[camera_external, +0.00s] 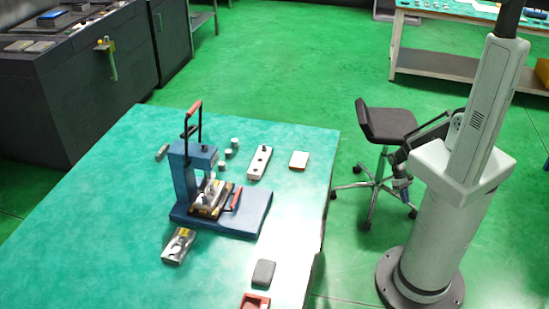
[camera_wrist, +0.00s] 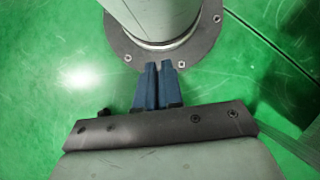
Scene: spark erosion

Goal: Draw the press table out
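A small blue press (camera_external: 183,170) stands on the green workbench, with an upright lever that has an orange-brown grip (camera_external: 194,108). Its press table (camera_external: 206,212) sits low at the front of the column, over the blue base plate (camera_external: 250,212). A metal block with yellow marks lies on the table. An orange-brown handle (camera_external: 235,199) sticks out at the table's right side. My gripper (camera_wrist: 159,66) has blue fingers side by side with only a thin gap and nothing between them. It points at the floor by my base, away from the bench and the press.
On the bench are a metal block (camera_external: 178,246), a long plate with holes (camera_external: 259,162), a small orange-edged block (camera_external: 299,160), a dark grey pad (camera_external: 263,272), a red tray (camera_external: 255,302) and small cylinders. A black stool (camera_external: 388,122) stands between bench and my base.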

